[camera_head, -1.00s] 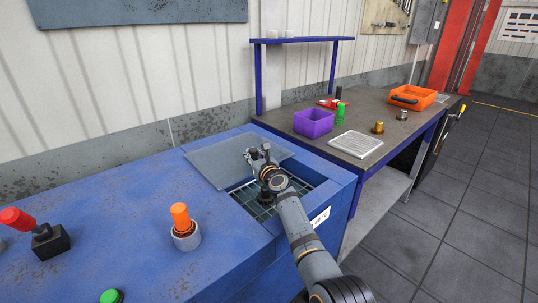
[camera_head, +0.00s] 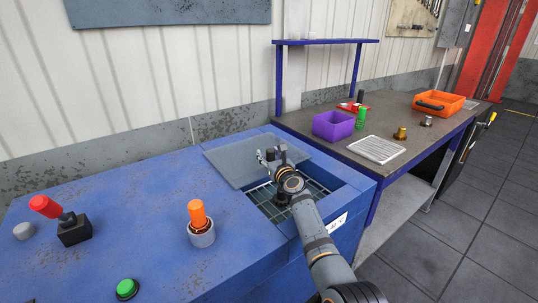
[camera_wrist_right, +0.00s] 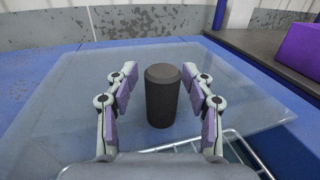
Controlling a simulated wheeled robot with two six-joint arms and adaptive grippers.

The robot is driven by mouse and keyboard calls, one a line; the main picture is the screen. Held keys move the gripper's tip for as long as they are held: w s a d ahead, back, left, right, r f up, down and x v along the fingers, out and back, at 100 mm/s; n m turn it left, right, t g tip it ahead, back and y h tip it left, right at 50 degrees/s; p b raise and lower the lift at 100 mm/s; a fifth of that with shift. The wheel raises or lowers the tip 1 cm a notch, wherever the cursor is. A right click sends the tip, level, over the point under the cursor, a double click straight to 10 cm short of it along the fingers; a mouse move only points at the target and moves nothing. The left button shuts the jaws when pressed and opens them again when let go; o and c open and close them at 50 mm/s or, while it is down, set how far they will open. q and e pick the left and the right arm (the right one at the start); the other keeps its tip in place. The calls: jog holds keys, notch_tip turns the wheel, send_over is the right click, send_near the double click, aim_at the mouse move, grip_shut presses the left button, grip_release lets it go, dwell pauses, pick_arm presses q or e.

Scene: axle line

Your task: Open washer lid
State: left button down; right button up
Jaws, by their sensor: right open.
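The washer is a blue cabinet (camera_head: 150,215) with a see-through grey lid (camera_head: 228,158) at its far right. The lid lies over the back part of a square opening, and a wire basket grid (camera_head: 262,200) shows in front of it. My right gripper (camera_head: 271,157) is over the lid. In the right wrist view my right gripper (camera_wrist_right: 160,82) is open, with one finger on each side of an upright black cylindrical knob (camera_wrist_right: 162,98) by the lid's near edge. A gap shows between the knob and both fingers. My left gripper is not in view.
An orange knob (camera_head: 197,213), a green button (camera_head: 126,288) and a red-tipped lever (camera_head: 46,207) stand on the cabinet top. To the right, a workbench (camera_head: 395,170) holds a purple bin (camera_head: 333,126), a white tray (camera_head: 376,149) and an orange crate (camera_head: 440,104). A wall stands behind.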

jog(key=shift+r, duration=0.1)
notch_tip(320, 180, up, 10)
jog(key=shift+f, duration=0.1)
dwell(0.4)
